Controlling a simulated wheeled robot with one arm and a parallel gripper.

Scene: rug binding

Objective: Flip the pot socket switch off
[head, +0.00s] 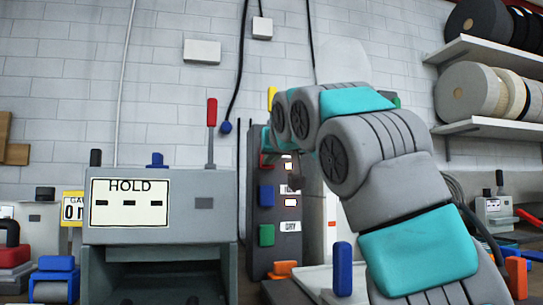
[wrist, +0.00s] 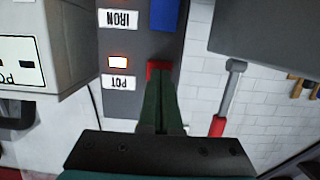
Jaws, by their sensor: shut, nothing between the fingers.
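The socket panel (head: 258,255) is a tall dark grey strip in the head view, with coloured switches down it. In the wrist view, which is upside down, the POT label (wrist: 119,82) sits beside a lit orange-white lamp (wrist: 118,62). The red switch (wrist: 158,68) is level with them, mostly hidden behind my fingertips. My gripper (wrist: 159,84) is shut and empty, its dark green fingers pointing at the red switch. I cannot tell whether they touch it. In the head view my arm hides most of the gripper.
The blue switch (wrist: 164,15) is beside the IRON label (wrist: 119,19). A green switch (head: 266,235) is lower on the panel. Left of it stands a grey HOLD machine (head: 160,236) with a red-handled lever (head: 211,130).

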